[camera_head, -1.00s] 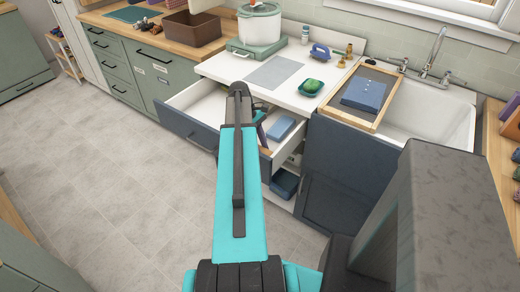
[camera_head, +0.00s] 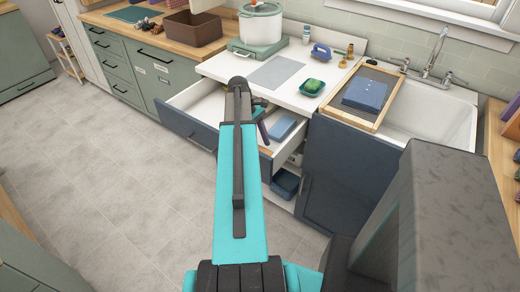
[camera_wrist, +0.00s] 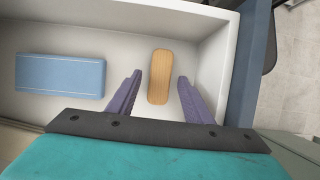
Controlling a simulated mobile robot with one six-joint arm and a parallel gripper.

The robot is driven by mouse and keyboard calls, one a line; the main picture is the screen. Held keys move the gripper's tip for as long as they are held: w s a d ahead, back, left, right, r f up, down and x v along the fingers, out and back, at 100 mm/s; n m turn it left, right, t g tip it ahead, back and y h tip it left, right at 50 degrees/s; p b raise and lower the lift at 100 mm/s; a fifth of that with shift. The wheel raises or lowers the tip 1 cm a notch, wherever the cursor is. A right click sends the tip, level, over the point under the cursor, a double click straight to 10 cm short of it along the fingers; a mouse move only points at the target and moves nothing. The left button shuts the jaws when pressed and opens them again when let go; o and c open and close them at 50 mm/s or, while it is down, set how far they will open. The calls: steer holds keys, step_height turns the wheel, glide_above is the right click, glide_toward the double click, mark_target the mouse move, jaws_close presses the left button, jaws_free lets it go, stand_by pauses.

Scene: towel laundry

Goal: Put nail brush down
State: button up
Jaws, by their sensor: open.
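The nail brush, a light wooden oval block (camera_wrist: 159,77), lies inside the white open drawer (camera_wrist: 205,62) in the wrist view. My gripper (camera_wrist: 157,92) has its two purple fingers spread on either side of the brush, with a gap visible on each side. The fingers are open and hold nothing. In the head view my gripper (camera_head: 263,131) is over the open drawer (camera_head: 190,95), and the brush cannot be made out behind my arm.
A blue box (camera_wrist: 60,75) lies in the same drawer, left of the brush; it also shows in the head view (camera_head: 282,127). The drawer walls stand close around my fingers. Above are a counter (camera_head: 225,68), a teal dish (camera_head: 312,88) and a sink (camera_head: 435,115).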

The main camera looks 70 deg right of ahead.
steer(key=b+v, duration=0.1)
steer(key=v, duration=0.9)
steer(key=shift+r+b, duration=0.2)
steer(key=shift+b, duration=0.1)
stand_by(0.5)
